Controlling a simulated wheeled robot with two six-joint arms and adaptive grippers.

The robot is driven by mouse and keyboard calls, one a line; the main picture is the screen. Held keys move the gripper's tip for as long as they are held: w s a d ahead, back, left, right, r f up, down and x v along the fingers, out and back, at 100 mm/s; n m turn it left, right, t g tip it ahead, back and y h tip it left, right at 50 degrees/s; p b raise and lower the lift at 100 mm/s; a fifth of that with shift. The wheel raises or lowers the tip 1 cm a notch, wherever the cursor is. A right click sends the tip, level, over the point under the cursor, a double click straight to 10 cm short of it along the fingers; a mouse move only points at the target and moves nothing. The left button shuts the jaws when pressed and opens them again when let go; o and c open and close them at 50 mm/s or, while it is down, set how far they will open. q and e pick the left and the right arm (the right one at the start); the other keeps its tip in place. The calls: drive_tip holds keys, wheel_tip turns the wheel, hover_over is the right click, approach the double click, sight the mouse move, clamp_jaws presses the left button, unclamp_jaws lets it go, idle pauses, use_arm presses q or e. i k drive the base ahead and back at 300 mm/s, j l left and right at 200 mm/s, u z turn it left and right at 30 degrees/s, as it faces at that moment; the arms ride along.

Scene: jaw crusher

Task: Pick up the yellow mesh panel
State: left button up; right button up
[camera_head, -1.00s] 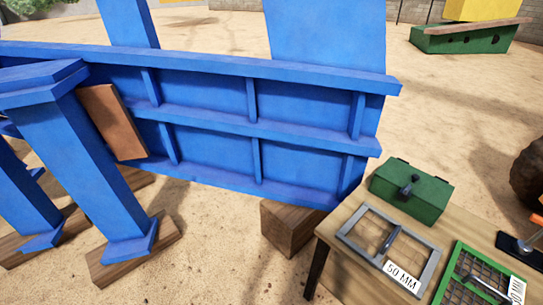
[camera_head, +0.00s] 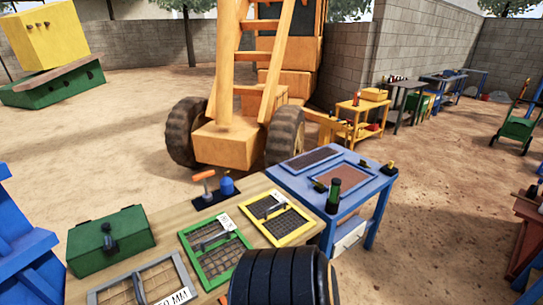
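The yellow mesh panel (camera_head: 281,222) lies flat on the wooden table, near its right end. It has a yellow frame, dark mesh, a handle across it and a white label. The green-framed mesh panel (camera_head: 216,250) lies just left of it, and a grey-framed panel (camera_head: 140,287), cut off by the bottom edge, lies further left. Neither of my grippers shows in the head view.
A green box (camera_head: 110,240) and a stand with an orange-handled tool (camera_head: 207,190) are on the wooden table (camera_head: 165,222). A blue table (camera_head: 290,178) adjoins at right. A black ribbed tyre-like shape covers the bottom centre. Sandy ground at right is mostly clear.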

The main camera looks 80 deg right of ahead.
sight(295, 234)
drive_tip(key=z, duration=2.6)
